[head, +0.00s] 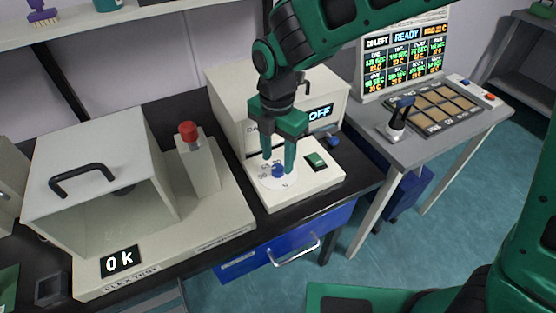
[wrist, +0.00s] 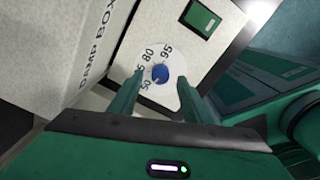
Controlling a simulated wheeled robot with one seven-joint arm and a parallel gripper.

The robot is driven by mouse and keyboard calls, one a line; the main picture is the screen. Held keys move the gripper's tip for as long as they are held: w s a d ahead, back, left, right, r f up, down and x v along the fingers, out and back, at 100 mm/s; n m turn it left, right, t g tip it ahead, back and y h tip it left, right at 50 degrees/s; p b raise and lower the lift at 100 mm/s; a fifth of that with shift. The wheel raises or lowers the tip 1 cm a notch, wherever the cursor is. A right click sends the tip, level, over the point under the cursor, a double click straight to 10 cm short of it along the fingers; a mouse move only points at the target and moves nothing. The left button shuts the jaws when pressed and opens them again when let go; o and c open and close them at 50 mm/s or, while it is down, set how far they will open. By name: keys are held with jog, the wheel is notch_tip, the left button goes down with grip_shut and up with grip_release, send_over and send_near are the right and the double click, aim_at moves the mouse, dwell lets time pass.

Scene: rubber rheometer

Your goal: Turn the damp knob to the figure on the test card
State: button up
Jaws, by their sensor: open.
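The damp knob (head: 278,171) is a small blue knob on a white dial with printed figures, on the front ledge of the damp box (head: 316,180). In the wrist view the knob (wrist: 160,73) shows between the fingers, with 80 and 95 readable on the dial (wrist: 163,91) and other figures partly hidden. My gripper (head: 279,165) points down over the dial. Its two green fingers stand apart on either side of the knob; I cannot tell whether they touch it. The box's display (head: 319,113) reads OFF. I cannot make out a test card.
A green switch (head: 316,161) sits right of the dial. The flex test machine (head: 110,190), with a red-topped post (head: 188,131), stands at left. A grey table (head: 440,140) at right carries a keypad, a lever and a screen (head: 403,55) reading READY.

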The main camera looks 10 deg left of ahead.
aim_at(277, 169)
jog(key=shift+f, duration=1.15)
jog(key=c, duration=1)
jog(key=shift+c, duration=0.2)
